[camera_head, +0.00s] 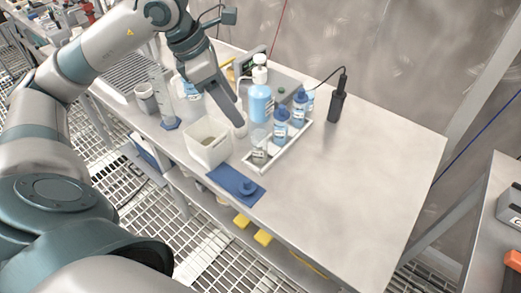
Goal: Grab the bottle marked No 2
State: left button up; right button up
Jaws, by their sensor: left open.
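My left gripper (237,122) reaches in over the table from the upper left. It is open, with its fingers pointing down and to the right, just left of the bottles. A white tray (282,158) holds a blue-labelled bottle (281,124), a second blue-capped bottle (299,106) behind it, and a clear container (260,150) at the front. A light-blue wash bottle (261,103) with a white top stands behind them. Labels are too small to read, so I cannot tell which bottle is No 2. My right gripper is not in view.
A white square bin (208,143) and a blue mat (236,183) with a small blue item lie near the front edge. A measuring cylinder (168,118) and a grey cup (146,99) stand left. A black handheld device (337,103) stands behind; the table's right side (375,185) is clear.

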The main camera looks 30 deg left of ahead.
aim_at(252, 138)
pick_arm(q)
jog(key=p+x, duration=0.1)
jog(key=x, duration=1)
jog(key=shift+w+p, duration=0.1)
jog(key=shift+p, duration=0.2)
jog(key=shift+w+d+f, duration=0.1)
jog(key=shift+d+f, duration=0.05)
jog(key=shift+f, duration=0.35)
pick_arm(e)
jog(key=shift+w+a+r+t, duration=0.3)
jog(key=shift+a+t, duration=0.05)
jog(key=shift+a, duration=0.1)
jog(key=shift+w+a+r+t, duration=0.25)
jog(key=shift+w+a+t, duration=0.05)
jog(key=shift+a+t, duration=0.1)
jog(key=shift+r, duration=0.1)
pick_arm(q)
jog(key=shift+w+f+p, duration=0.15)
jog(key=shift+f+p, duration=0.2)
jog(key=shift+f, duration=0.1)
jog(key=p+x, duration=0.1)
jog(key=x, duration=0.2)
jog(key=shift+w, duration=0.15)
jog(key=shift+w+f, duration=0.15)
jog(key=shift+f, duration=0.45)
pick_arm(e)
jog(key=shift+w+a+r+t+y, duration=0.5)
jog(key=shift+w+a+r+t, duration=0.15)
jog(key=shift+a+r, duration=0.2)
